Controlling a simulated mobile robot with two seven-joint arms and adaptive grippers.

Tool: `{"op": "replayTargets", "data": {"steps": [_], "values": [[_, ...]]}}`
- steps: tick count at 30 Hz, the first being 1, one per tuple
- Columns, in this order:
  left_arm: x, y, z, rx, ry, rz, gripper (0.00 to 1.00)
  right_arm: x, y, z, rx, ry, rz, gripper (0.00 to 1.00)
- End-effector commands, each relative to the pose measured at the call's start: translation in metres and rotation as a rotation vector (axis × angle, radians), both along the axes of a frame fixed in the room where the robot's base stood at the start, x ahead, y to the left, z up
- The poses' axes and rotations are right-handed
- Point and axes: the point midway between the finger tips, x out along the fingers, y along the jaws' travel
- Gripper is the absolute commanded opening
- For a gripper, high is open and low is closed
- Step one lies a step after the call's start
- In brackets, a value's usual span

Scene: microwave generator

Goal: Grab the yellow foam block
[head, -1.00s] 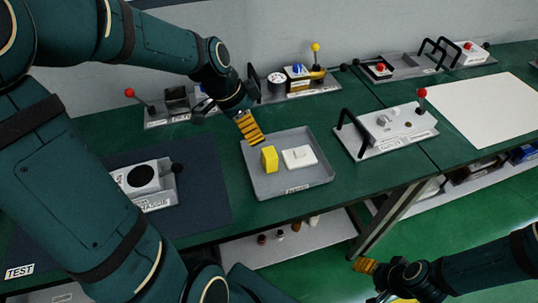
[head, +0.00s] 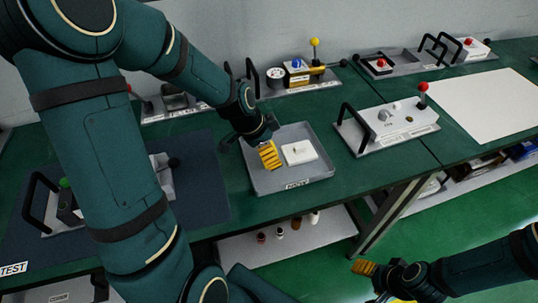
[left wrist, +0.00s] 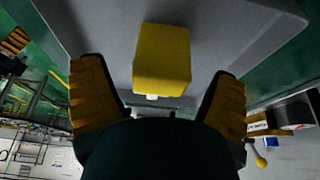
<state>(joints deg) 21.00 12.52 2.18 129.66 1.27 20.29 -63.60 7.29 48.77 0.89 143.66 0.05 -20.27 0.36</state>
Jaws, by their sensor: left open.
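The yellow foam block (left wrist: 161,58) stands in the grey tray (left wrist: 240,22), and the left wrist view shows it between and ahead of my left gripper's two spread fingers. My left gripper (head: 267,155) is open over the tray (head: 262,184). In the head view its yellow ridged finger covers the place of the block, so I cannot make out the block there. In the left wrist view the left gripper (left wrist: 158,100) shows no finger clearly touching the block. My right gripper (head: 365,272) is low at the bottom right, away from the table, with its opening unclear.
A white block (head: 299,152) lies in the tray right beside my left gripper. A panel with a red-knobbed lever and black handle (head: 388,127) stands right of the tray. A device with a yellow-knobbed lever (head: 303,78) is behind. A white sheet (head: 485,105) lies at the right.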

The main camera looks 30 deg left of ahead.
Motion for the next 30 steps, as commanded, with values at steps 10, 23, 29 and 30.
{"op": "replayTargets", "data": {"steps": [10,23,29,30], "values": [[0.001,0.0,-0.002,0.001,-0.001,0.0,0.61,0.0,0.0,0.0,0.0,0.001,0.0,0.63],[0.001,0.0,-0.001,0.001,-0.001,0.001,0.37,0.0,0.0,0.0,0.0,0.001,0.0,0.63],[0.001,0.0,0.022,0.002,-0.004,0.001,0.37,0.001,0.0,0.006,0.0,-0.002,-0.002,0.63],[0.002,0.0,0.03,0.003,-0.006,0.0,0.37,0.002,0.0,0.008,-0.001,-0.003,-0.002,0.63]]}}
